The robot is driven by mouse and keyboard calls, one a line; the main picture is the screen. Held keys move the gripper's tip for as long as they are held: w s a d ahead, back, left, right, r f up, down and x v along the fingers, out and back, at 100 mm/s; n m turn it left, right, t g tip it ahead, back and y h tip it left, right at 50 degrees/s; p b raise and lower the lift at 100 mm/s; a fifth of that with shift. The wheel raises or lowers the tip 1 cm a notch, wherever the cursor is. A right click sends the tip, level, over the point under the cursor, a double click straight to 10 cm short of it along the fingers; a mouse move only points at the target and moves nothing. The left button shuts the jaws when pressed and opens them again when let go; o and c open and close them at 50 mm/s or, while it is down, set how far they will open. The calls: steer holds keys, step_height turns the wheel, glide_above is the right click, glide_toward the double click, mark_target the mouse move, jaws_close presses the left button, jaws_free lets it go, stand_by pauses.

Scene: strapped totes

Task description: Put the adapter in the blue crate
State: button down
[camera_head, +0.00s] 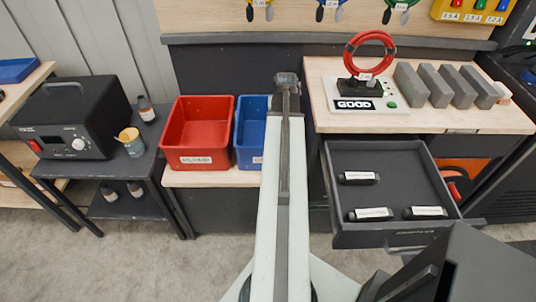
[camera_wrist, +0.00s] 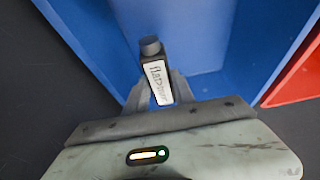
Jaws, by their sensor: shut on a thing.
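The adapter (camera_wrist: 156,80), a small black piece with a white label and a round dark end, is held between the fingers of my gripper (camera_wrist: 157,98) in the wrist view. My gripper is shut on it. The blue crate (camera_wrist: 222,45) fills much of the wrist view behind the adapter, and the adapter appears over its open inside. In the head view the blue crate (camera_head: 251,128) stands right of the red crate, partly hidden by my arm. My gripper (camera_head: 287,78) shows at the arm's far end near the crate's back right; the adapter cannot be made out there.
The red crate (camera_head: 197,133) stands directly left of the blue one and shows at the wrist view's right (camera_wrist: 302,72). An open drawer (camera_head: 393,190) on the right holds several black labelled pieces. A workbench (camera_head: 440,121) with grey blocks and a red cable coil lies above it.

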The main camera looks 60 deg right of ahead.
steer(key=shift+f+b, duration=5.35)
steer(key=shift+f, duration=0.25)
steer(key=c, duration=1.1)
jaws_free()
steer(key=shift+o, duration=0.2)
steer(key=shift+r, duration=0.15)
steer(key=shift+r+p, duration=0.25)
steer(key=shift+p, duration=0.15)
steer(key=p+v, duration=1.1)
steer(key=v, duration=0.1)
